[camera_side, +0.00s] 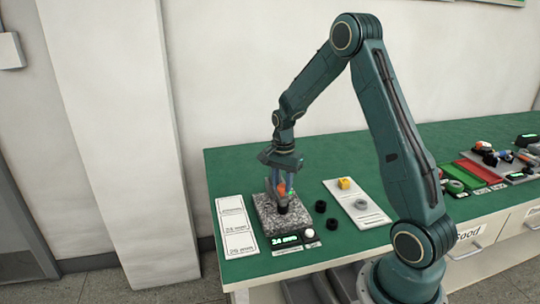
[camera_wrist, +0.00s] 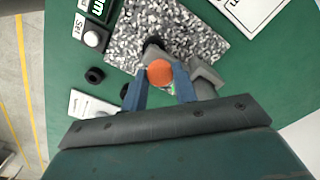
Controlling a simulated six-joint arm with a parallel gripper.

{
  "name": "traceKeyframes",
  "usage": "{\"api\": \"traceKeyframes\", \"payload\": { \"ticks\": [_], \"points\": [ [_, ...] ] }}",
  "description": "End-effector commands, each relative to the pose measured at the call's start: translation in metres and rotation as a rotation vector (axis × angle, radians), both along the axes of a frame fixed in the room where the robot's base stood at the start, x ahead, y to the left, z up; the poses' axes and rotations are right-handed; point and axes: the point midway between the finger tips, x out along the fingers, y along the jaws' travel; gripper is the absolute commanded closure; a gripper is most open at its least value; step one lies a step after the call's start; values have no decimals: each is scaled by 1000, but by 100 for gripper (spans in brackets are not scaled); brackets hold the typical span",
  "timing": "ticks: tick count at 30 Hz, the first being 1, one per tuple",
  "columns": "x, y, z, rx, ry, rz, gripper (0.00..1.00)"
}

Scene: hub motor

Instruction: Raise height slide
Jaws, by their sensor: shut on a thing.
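The speckled granite block (camera_side: 266,219) lies on the green bench and also fills the upper middle of the wrist view (camera_wrist: 190,30). My gripper (camera_side: 281,188) points down over it. In the wrist view its blue fingers (camera_wrist: 160,88) are shut on either side of a round orange part, which I take for the height slide (camera_wrist: 160,72). The orange also shows between the fingers in the side view (camera_side: 282,190). A dark round piece (camera_side: 282,208) is on the block just below it. A grey bracket (camera_wrist: 207,76) stands beside the right finger. The slide's lower side is hidden.
A display (camera_side: 285,240) reading 24 mm with a pale round button (camera_side: 309,233) stands at the block's front edge. Two black rings (camera_side: 320,206) lie to the right, then a white tray (camera_side: 368,214) with yellow and grey parts. A marked card (camera_side: 236,228) lies left.

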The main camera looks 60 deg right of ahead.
Motion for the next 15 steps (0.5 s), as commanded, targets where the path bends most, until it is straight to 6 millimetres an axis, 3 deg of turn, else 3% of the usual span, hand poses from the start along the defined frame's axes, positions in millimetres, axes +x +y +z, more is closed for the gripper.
{"api": "traceKeyframes", "payload": {
  "ticks": [5, 15],
  "points": [
    [1, 0, 6, -2, -2, 0, 100],
    [0, 0, 37, 0, -2, -1, 100]
  ]
}}
